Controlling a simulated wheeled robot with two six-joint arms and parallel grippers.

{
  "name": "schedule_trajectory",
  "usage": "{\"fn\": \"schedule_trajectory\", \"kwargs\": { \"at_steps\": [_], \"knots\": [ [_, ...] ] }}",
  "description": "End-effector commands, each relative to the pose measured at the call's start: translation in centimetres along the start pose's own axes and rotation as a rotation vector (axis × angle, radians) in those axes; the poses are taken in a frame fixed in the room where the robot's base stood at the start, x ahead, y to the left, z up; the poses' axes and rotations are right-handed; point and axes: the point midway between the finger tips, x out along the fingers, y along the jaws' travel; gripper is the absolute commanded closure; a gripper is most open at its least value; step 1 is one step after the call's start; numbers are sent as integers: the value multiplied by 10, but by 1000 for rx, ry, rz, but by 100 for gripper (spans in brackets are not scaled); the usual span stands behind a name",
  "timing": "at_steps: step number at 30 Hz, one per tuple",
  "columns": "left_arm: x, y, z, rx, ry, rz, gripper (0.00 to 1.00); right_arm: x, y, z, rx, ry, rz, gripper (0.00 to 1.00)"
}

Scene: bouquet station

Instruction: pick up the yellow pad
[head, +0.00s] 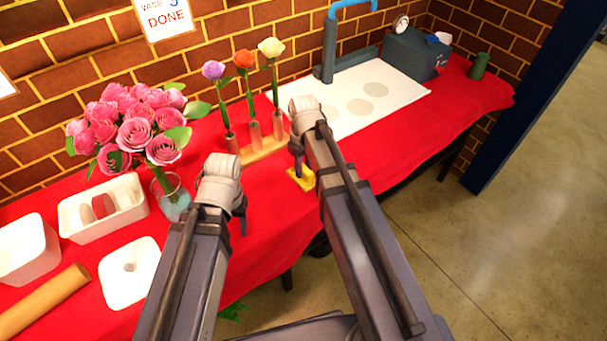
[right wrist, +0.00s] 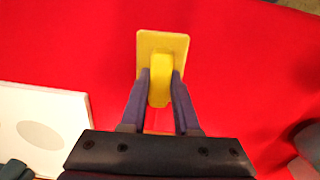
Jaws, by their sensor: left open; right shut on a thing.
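The yellow pad (head: 301,179) is on the red table near its front edge, partly hidden by my right arm in the head view. In the right wrist view, the yellow pad (right wrist: 162,46) is a flat yellow plate with a raised yellow grip in its middle. My right gripper (right wrist: 160,88) is shut on that raised grip, one finger on each side. I cannot tell whether the pad touches the cloth. My left gripper (head: 241,215) is open and empty over the table, to the left of the pad; its fingers are mostly hidden by the wrist.
A wooden stand (head: 264,149) with three flowers in tubes is behind the pad. A vase of pink roses (head: 172,199) and white bins (head: 103,208) stand at left. A white board (head: 403,92) with grey circles lies behind my right arm. Red cloth (head: 275,200) is bare between the grippers.

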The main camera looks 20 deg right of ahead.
Motion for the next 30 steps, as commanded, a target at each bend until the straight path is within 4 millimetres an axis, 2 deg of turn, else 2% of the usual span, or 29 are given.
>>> {"fn": "schedule_trajectory", "kwargs": {
  "at_steps": [19,23,30],
  "knots": [
    [-5,0,0,0,0,0,44,-5,0,0,0,0,0,100],
    [-15,-2,1,0,0,0,44,-15,0,0,0,0,0,100],
    [-48,-5,3,-1,0,0,44,-48,0,0,0,0,0,100]
  ]
}}
